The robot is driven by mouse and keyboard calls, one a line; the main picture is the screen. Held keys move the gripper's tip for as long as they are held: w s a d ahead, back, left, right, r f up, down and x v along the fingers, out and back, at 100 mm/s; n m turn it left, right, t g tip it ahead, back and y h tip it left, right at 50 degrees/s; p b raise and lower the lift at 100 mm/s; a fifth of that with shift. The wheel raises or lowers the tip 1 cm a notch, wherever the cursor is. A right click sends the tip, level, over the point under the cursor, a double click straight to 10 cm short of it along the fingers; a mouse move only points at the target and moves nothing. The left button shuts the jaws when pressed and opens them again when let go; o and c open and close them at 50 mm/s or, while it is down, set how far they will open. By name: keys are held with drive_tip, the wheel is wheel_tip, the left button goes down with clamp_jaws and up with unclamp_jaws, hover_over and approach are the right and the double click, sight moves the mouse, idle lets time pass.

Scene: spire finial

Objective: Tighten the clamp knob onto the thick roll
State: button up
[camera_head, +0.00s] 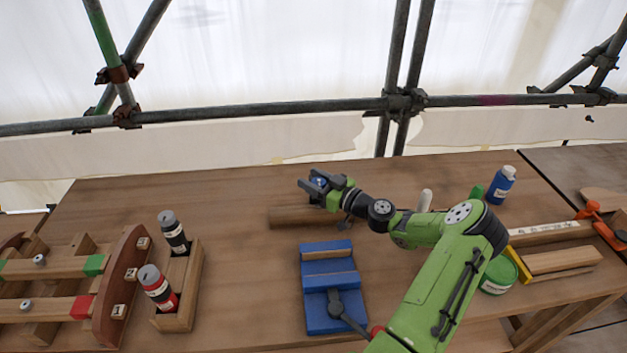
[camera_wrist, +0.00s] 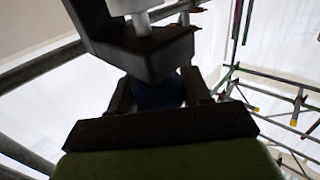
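My gripper (camera_head: 311,184) is over the middle of the table, level with the back wooden block. A small blue round part (camera_wrist: 158,93), which looks like a knob, sits between its fingers in the wrist view. The fingers appear to touch it on both sides. A dark bracket (camera_wrist: 140,58), perhaps the clamp, stands just beyond the fingertips. A white cylinder (camera_wrist: 144,18) reaches into it, and its far end is out of frame. I cannot tell for sure which thing is the thick roll.
A wooden rack (camera_head: 184,300) holds two dark-capped canisters at left, beside a jig (camera_head: 118,290). A blue bottle (camera_head: 500,187) and green tin (camera_head: 497,280) stand right. Scaffold poles (camera_head: 250,112) cross behind.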

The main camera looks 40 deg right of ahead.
drive_tip(key=c, duration=0.5)
drive_tip(key=shift+m+h, duration=0.3)
drive_tip(key=shift+h, duration=0.1)
